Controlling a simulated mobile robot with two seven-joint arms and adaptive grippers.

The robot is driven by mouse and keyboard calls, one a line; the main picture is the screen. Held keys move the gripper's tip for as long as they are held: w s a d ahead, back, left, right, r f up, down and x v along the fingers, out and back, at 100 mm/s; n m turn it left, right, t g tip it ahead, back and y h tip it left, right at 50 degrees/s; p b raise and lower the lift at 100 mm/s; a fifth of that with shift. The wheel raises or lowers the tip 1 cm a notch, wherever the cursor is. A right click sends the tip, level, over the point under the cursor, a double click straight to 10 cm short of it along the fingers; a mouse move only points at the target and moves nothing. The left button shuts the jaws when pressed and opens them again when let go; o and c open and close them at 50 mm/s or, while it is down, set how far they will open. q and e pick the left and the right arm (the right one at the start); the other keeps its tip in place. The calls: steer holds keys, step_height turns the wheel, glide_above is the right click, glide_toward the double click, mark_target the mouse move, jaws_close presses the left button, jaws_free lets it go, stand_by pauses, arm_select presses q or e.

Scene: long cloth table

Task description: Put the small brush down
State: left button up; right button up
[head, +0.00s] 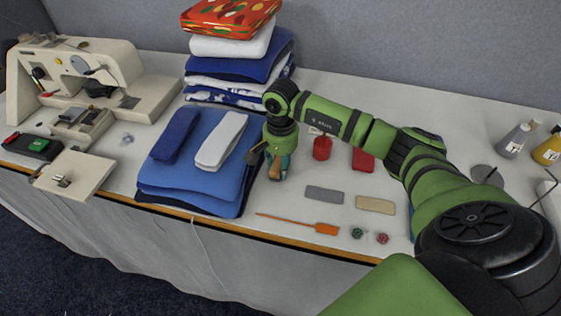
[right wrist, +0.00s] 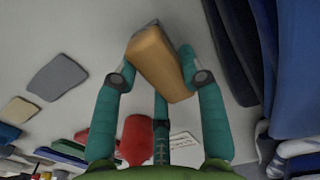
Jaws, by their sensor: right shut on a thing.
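The small brush (right wrist: 160,65) is a tan wooden block in the right wrist view, with a paler strip along one edge. My right gripper (right wrist: 157,72) is shut on it, its teal fingers on both sides of the block. In the head view my right gripper (head: 279,166) points down just right of the folded blue cloth stack, low over the white table (head: 321,262). The brush is mostly hidden by the fingers there. I cannot tell whether it touches the table. My left gripper is not in view.
The blue cloth stack (head: 190,182) lies close on the left. A red container (head: 322,148), a grey flat piece (head: 324,195), a beige one (head: 375,205) and an orange tool (head: 300,223) lie to the right. A sewing machine (head: 95,75) stands far left.

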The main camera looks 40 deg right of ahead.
steer(key=shift+f, duration=0.1)
steer(key=o, duration=1)
steer(key=shift+r, duration=0.4)
step_height(320, 180, up, 12)
steer(key=shift+f+b, duration=0.25)
steer(key=shift+b, duration=1)
steer(key=shift+s, duration=0.1)
